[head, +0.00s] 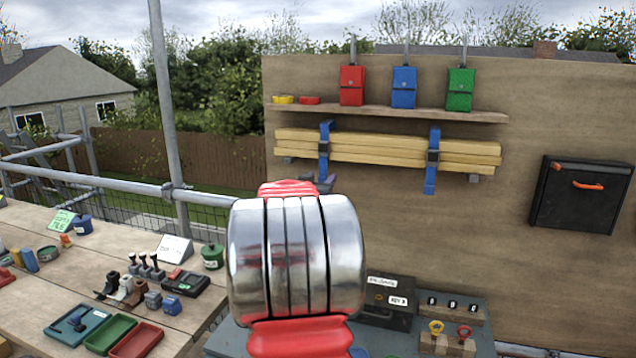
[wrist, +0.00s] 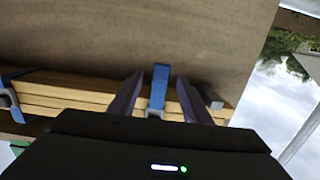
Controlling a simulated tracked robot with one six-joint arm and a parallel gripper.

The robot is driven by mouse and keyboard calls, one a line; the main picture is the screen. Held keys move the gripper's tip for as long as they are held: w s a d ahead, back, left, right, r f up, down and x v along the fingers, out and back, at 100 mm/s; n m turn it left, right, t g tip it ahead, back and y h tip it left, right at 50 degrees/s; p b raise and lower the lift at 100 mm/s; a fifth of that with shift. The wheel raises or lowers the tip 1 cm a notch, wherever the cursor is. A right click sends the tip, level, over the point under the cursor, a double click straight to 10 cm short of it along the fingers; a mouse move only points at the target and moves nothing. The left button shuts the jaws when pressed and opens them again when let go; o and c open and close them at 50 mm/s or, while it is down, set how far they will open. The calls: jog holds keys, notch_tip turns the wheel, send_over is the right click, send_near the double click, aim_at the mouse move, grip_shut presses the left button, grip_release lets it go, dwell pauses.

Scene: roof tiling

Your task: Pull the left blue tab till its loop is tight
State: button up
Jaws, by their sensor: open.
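A stack of timber battens (head: 380,150) is on the upright board, with two blue straps round it. The left blue strap (head: 324,135) has a dark buckle (head: 323,147), and its blue tab (wrist: 159,76) shows in the wrist view between my fingers. My gripper (head: 319,183) is at the lower end of this strap in the head view, mostly hidden by my own arm. In the wrist view my gripper (wrist: 159,88) is open, with one finger on each side of the tab and a gap on both sides. The right blue strap (head: 432,160) hangs below the battens.
A shelf (head: 390,113) above the battens holds red, blue and green pouches. A black box (head: 582,195) is on the board at right. Benches with trays (head: 110,335) and small tools stand below. A scaffold pole (head: 165,100) stands at left.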

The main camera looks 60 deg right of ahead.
jog(key=shift+c, duration=0.2)
jog(key=c, duration=1.1)
jog(key=shift+o, duration=0.2)
jog(key=shift+f, duration=0.1)
